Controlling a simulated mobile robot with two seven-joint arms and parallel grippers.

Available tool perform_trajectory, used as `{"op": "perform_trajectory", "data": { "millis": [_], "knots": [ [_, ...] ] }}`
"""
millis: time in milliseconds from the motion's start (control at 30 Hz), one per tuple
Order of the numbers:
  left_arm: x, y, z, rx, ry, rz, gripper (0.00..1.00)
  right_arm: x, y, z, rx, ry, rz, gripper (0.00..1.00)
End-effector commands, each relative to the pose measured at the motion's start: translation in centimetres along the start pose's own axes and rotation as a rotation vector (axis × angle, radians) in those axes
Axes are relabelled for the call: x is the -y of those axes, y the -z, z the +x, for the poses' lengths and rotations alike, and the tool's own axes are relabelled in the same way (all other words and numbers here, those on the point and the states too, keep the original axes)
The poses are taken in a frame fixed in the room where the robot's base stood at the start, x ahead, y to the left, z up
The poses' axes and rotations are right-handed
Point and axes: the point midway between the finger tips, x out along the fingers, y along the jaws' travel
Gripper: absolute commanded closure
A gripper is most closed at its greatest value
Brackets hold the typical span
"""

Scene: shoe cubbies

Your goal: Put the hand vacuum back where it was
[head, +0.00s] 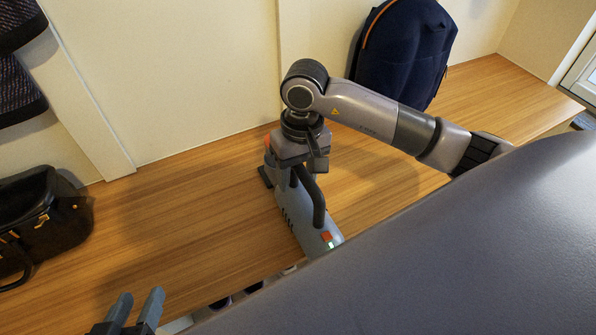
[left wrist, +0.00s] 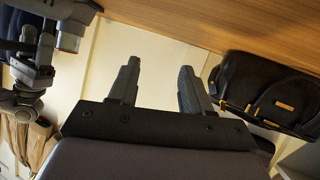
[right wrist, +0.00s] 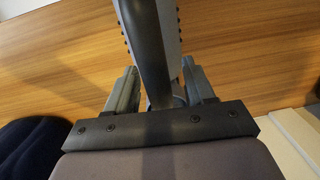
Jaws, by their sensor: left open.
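The hand vacuum (head: 308,234) is a grey-blue body with a dark curved handle and a small red and green part at its near end. It lies on the wooden bench. My right gripper (head: 296,163) is above its back part, with the fingers either side of the dark handle (right wrist: 150,45) in the right wrist view. I cannot tell whether both fingers touch it; some gap shows at the right finger. My left gripper (head: 137,306) is open and empty at the bottom left of the head view, in front of the bench.
The wooden bench (head: 190,225) is clear left of the vacuum. A black handbag (head: 45,215) sits at its left end. A navy backpack (head: 405,55) leans on the wall at the back right. Dark hanging fabric (head: 18,85) is at upper left.

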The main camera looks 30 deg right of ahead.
Motion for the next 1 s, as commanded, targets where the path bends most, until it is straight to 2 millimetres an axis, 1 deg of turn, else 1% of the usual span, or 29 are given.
{"op": "perform_trajectory", "data": {
  "millis": [233, 333, 467, 500, 700, 800, 900, 1000],
  "knots": [
    [0.0, 0.2, -0.1, -0.002, 0.001, 0.005, 0.51, 0.0, 0.0, -0.1, 0.000, 0.000, 0.000, 0.47],
    [0.1, 0.6, -0.3, 0.000, 0.008, 0.018, 0.51, 0.0, 0.0, -0.7, -0.001, 0.000, 0.000, 0.47],
    [0.4, 1.0, -0.6, 0.001, 0.025, 0.042, 0.51, 0.0, 0.1, -3.1, -0.006, 0.000, -0.001, 0.47],
    [0.5, 1.1, -0.8, 0.003, 0.031, 0.050, 0.51, 0.0, 0.1, -4.0, -0.006, -0.001, 0.000, 0.47],
    [1.4, 0.6, -1.7, 0.034, 0.072, 0.093, 0.51, 0.0, 0.1, -8.4, -0.005, -0.002, 0.000, 0.47],
    [1.8, 0.3, -2.0, 0.046, 0.088, 0.111, 0.51, 0.0, 0.1, -10.2, -0.004, -0.001, 0.000, 0.47],
    [1.9, 0.1, -2.1, 0.051, 0.094, 0.118, 0.51, 0.0, 0.0, -11.4, -0.002, -0.001, 0.001, 0.47],
    [2.0, 0.0, -2.1, 0.053, 0.097, 0.121, 0.51, 0.0, 0.0, -12.1, -0.001, 0.000, 0.001, 0.47]
  ]
}}
